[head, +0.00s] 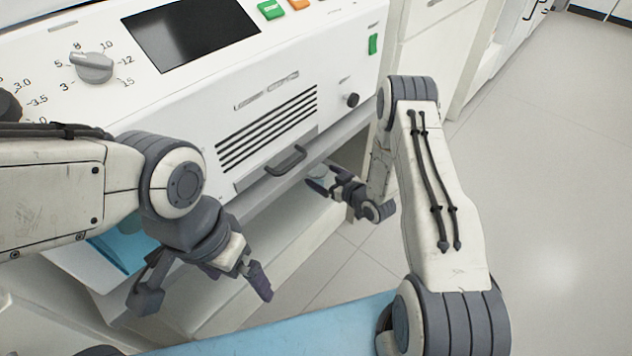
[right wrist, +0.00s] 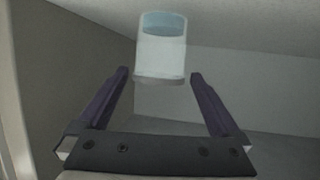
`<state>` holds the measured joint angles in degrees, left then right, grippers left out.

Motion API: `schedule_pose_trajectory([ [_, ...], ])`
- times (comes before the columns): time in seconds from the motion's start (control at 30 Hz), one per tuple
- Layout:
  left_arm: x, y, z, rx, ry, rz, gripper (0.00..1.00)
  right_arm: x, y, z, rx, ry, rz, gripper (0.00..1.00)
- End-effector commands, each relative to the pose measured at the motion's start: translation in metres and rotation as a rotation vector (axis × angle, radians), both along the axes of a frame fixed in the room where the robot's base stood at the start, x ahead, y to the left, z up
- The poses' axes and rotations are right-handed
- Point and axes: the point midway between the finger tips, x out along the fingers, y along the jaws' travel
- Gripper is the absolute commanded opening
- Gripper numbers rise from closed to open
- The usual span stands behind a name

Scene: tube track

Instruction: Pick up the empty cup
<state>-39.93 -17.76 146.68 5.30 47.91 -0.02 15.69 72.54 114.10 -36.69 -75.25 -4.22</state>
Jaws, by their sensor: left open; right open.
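The cup (right wrist: 161,52) is a pale, translucent vessel with a blue round end, seen in the right wrist view beyond the fingertips and roughly centred between them. A small part of the cup (head: 318,171) shows in the head view, under the machine's front edge. My right gripper (head: 326,180) is open and reaches into the recess below the machine; its two dark fingers (right wrist: 160,80) are spread with no visible grip on the cup. Whether a finger touches the cup is unclear. My left gripper (head: 207,291) is open and empty, in front of the machine at the left.
A white machine (head: 350,62) with a knob, dark screen and vent slots stands above the recess. A grey handle (head: 286,160) juts from its front near my right gripper. A wall (right wrist: 60,75) closes the recess on the left in the wrist view. Open floor (head: 555,200) lies right.

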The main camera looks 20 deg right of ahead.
Motion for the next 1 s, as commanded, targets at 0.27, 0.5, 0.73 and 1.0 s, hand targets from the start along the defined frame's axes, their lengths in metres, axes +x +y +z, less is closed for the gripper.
schedule_pose_trajectory([
  [0.27, 0.000, 0.000, -0.026, 0.000, 0.000, 0.000, 1.00, 0.033, 0.013, -0.021, -0.001, -0.001, 0.003, 1.00],
  [0.5, 0.000, 0.000, -0.025, 0.000, 0.000, 0.000, 1.00, 0.037, 0.014, -0.020, 0.000, 0.000, 0.001, 1.00],
  [0.73, 0.000, 0.000, -0.025, 0.000, 0.000, 0.000, 1.00, 0.037, 0.014, -0.020, 0.000, 0.000, 0.001, 0.35],
  [1.0, 0.000, 0.000, -0.025, 0.000, 0.000, 0.000, 1.00, 0.036, 0.014, -0.019, 0.000, 0.000, 0.001, 0.32],
])
